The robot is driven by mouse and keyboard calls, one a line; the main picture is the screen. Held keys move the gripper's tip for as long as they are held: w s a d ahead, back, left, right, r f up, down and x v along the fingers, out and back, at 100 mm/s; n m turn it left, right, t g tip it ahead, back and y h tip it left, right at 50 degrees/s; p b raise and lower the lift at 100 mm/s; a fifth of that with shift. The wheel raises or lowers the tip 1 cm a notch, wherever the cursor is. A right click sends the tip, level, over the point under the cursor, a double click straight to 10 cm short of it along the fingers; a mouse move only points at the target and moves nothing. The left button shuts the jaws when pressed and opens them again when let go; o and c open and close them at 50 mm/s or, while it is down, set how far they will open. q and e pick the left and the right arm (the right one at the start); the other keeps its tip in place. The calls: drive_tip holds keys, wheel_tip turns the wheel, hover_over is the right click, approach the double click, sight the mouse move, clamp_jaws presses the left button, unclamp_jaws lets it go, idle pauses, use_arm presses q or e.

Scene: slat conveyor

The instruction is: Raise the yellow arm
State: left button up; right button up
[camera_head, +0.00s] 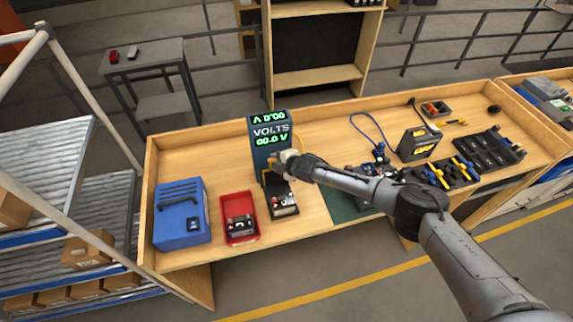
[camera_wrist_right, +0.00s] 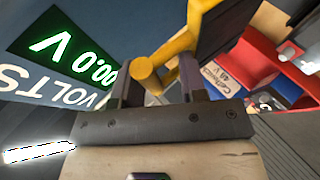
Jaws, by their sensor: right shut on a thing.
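The yellow arm (camera_wrist_right: 165,62) is a thick yellow bar with a bend, seen close in the right wrist view. My right gripper (camera_wrist_right: 157,80) is shut on it, with a dark finger on each side of the bar. In the head view a bit of the yellow arm (camera_head: 265,176) shows beside my right gripper (camera_head: 277,167), at the front of a dark teal meter (camera_head: 268,131). The gripper hides much of it there. The meter has green digits and the word VOLTS; the volt line reads 00.0 V. My left gripper is not in view.
A small dark device (camera_head: 283,206) stands just below the gripper. A red tray (camera_head: 239,219) and a blue case (camera_head: 181,214) are left of it. Bare bench (camera_head: 210,160) shows left of the meter.

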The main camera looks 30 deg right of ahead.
drive_tip(key=shift+s+a+r, duration=0.1)
drive_tip(key=shift+a+r, duration=0.05)
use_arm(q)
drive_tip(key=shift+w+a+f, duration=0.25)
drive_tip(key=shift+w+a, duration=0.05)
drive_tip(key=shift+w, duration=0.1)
use_arm(e)
drive_tip(key=v, duration=1.3)
drive_tip(key=shift+s+d, duration=0.2)
drive_tip(key=shift+d, duration=0.15)
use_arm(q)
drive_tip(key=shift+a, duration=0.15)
use_arm(e)
drive_tip(key=shift+r, duration=0.1)
